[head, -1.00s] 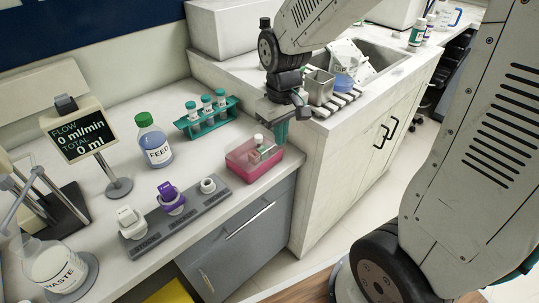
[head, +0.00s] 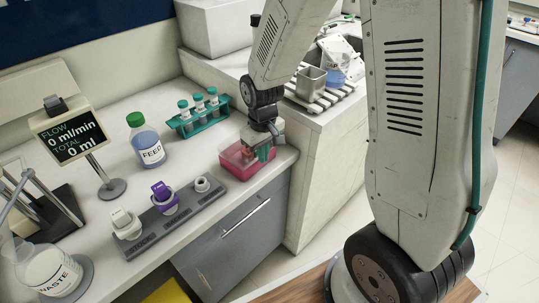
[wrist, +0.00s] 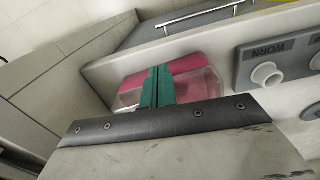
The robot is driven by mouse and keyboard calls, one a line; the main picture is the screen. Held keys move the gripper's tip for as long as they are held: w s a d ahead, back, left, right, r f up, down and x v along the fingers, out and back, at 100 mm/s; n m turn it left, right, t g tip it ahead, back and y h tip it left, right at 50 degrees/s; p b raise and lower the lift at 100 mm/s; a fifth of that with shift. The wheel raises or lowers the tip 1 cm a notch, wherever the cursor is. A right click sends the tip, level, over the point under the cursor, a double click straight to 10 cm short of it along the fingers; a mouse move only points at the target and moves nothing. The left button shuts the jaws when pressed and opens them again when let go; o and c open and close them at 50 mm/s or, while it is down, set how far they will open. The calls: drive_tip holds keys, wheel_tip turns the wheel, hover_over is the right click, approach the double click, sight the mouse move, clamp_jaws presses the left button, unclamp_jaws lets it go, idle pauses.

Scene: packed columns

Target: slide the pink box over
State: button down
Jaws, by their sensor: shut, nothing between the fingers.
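The pink box (head: 234,157) sits on the white bench near its front right edge, right of the grey column rack. In the wrist view it shows as a pink tray (wrist: 190,64) with clear parts, partly hidden behind my fingers. My gripper (head: 264,153) is shut and empty, with its green fingers pointing down at the right part of the box. The green fingertips (wrist: 158,72) also lie over the box in the wrist view. I cannot tell whether they touch it.
The grey rack (head: 182,221) holds a white and a purple column and an empty-looking white fitting. A teal tube rack (head: 199,122) and the FEED bottle (head: 147,142) stand behind. A raised cabinet side (head: 323,165) bounds the bench on the right.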

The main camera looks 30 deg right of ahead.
drive_tip(key=shift+w, duration=0.25)
drive_tip(key=w+a, duration=0.1)
drive_tip(key=w, duration=0.4)
drive_tip(key=w+a, duration=0.2)
drive_tip(key=w, duration=0.3)
drive_tip(key=w+a, duration=0.1)
drive_tip(key=w, duration=0.5)
drive_tip(key=shift+a, duration=0.15)
